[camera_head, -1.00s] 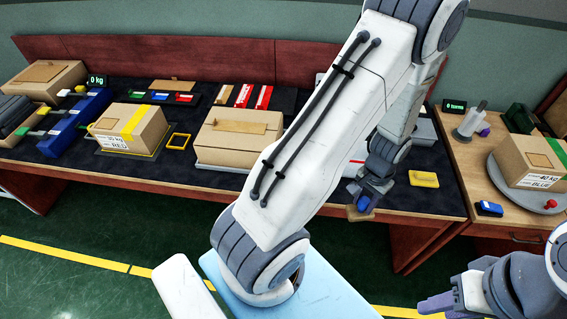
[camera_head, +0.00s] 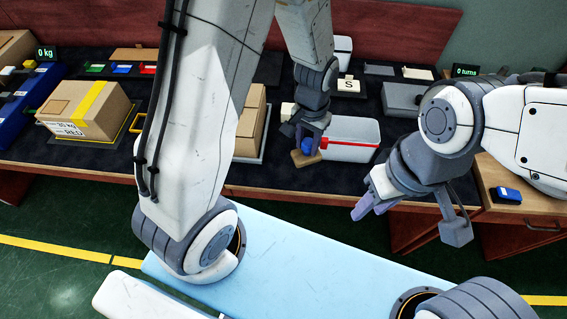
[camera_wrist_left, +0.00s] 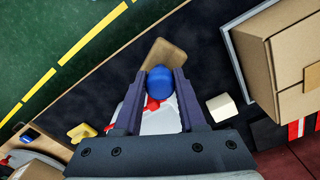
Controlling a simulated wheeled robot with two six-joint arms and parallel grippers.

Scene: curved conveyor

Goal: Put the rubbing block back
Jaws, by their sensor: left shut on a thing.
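The rubbing block (camera_head: 304,158), a brown wooden block with a blue knob, is in my left gripper (camera_head: 310,143). In the left wrist view, the two dark fingers of my left gripper (camera_wrist_left: 158,85) are shut on the blue knob, and the brown rubbing block (camera_wrist_left: 168,54) shows beyond them. It is held above the front part of the dark table, in front of a white container with a red band (camera_head: 352,140). My right gripper (camera_head: 373,207) hangs in front of the table edge to the right, its purple fingers apart and empty.
A cardboard box (camera_head: 247,135) stands to the left of the held block, partly hidden by my left arm. A RED-labelled box (camera_head: 85,108) is farther left. A small blue item (camera_head: 506,195) lies on the right wooden table. A white block tagged S (camera_head: 348,85) stands behind.

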